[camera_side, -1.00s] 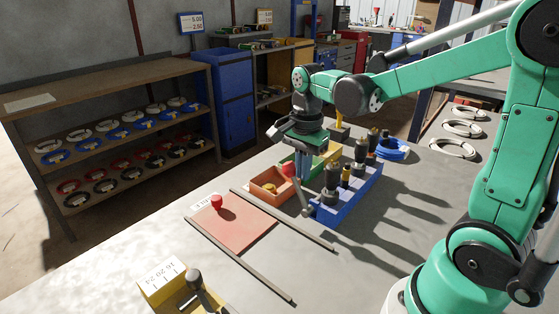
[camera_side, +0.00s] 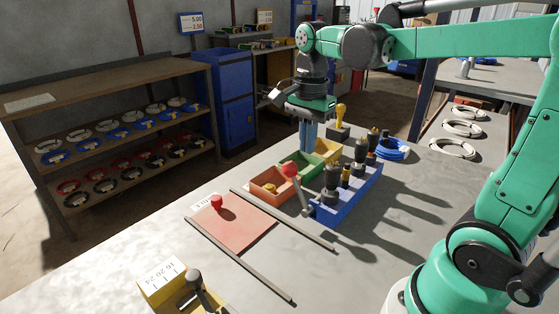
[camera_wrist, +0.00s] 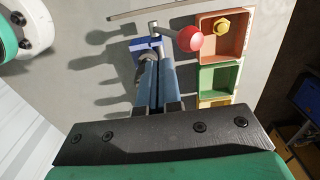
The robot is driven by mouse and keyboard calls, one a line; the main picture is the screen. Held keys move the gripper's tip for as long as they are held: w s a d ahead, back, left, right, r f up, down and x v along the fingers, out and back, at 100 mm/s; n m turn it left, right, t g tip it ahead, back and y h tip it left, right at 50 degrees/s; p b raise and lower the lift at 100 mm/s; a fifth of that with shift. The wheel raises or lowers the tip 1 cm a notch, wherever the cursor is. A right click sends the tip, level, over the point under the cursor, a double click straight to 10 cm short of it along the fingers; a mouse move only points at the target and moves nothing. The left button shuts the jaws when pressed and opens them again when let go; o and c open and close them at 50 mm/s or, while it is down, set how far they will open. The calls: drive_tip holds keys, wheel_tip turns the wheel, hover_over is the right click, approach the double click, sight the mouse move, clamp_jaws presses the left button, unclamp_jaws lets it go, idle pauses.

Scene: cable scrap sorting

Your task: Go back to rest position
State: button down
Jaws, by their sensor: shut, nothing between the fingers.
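My gripper (camera_side: 308,145) is raised above the far end of the coloured bins, fingers pointing down. In the wrist view my gripper (camera_wrist: 156,62) has its two blue fingers pressed together with nothing between them. A red-knobbed lever (camera_side: 290,170) stands beside the blue tool rack, below and in front of the fingers; its red ball also shows in the wrist view (camera_wrist: 189,39). The fingers appear apart from the lever.
The bins are orange (camera_side: 264,193), green (camera_side: 291,167) and yellow. A blue rack (camera_side: 345,207) holds several dark tools. A pink mat (camera_side: 235,232) carries a red knob (camera_side: 216,202).

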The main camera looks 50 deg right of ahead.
drive_tip(key=s+a+f+n+t, duration=0.2)
drive_tip(key=a+n+t, duration=0.5)
drive_tip(key=n, duration=1.1)
drive_tip(key=shift+s+f, duration=0.25)
drive_tip(key=shift+f, duration=0.4)
drive_tip(key=shift+a, duration=0.1)
